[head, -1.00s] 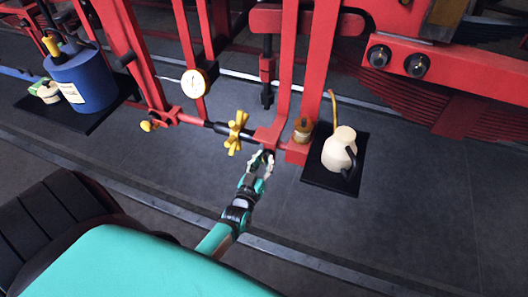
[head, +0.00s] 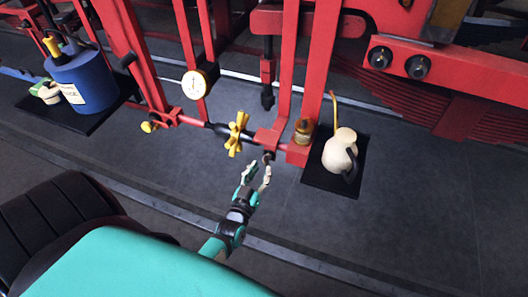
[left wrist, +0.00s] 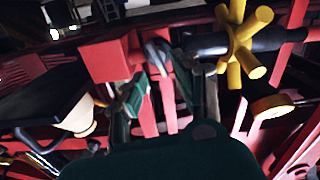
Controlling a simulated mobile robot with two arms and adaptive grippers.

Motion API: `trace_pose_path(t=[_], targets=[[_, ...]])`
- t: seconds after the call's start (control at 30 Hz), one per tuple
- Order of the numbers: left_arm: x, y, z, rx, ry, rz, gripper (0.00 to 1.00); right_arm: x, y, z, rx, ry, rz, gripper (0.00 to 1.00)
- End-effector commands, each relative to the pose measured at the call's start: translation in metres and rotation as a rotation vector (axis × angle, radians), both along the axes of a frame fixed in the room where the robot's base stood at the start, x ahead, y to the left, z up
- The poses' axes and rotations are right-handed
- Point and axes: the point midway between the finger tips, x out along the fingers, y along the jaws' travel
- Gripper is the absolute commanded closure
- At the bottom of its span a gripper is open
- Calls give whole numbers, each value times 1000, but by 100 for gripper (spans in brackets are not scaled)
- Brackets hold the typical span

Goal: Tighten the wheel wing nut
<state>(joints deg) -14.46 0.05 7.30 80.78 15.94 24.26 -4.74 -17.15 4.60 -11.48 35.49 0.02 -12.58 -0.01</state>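A small dark nut-like piece (head: 267,157) sticks out below the red bracket; in the left wrist view a grey rounded piece (left wrist: 157,54) shows there, against a red block. I cannot tell for sure whether this is the wheel wing nut. A yellow spoked handle (head: 236,133) sits on the dark shaft to its left; it also shows in the left wrist view (left wrist: 243,40). My left gripper (head: 257,172) is open just below the dark piece, fingers apart and nothing between them; its fingers also show in the left wrist view (left wrist: 160,78). My right gripper is out of view.
A cream oil jug (head: 339,150) stands on a black mat (head: 330,182) right of the gripper. A brass cup (head: 303,131), a white gauge (head: 194,84) and red uprights crowd the frame above. A blue can (head: 85,82) stands far left. The grey floor in front is clear.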

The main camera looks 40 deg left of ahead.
Motion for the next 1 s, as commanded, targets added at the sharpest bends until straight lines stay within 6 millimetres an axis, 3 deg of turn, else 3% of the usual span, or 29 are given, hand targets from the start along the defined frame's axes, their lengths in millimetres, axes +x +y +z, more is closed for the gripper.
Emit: trace_pose_path(t=[0.2,0.4,0.83,0.93,1.0], targets=[[-47,-12,-1,-1,3,0,69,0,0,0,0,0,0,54],[-71,-18,0,0,0,-1,69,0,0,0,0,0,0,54],[-76,-19,-1,-1,0,-1,69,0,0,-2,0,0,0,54],[-72,-18,-6,-11,-7,-8,69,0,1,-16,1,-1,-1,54],[-66,-16,-13,-25,-13,-18,69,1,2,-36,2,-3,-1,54]])
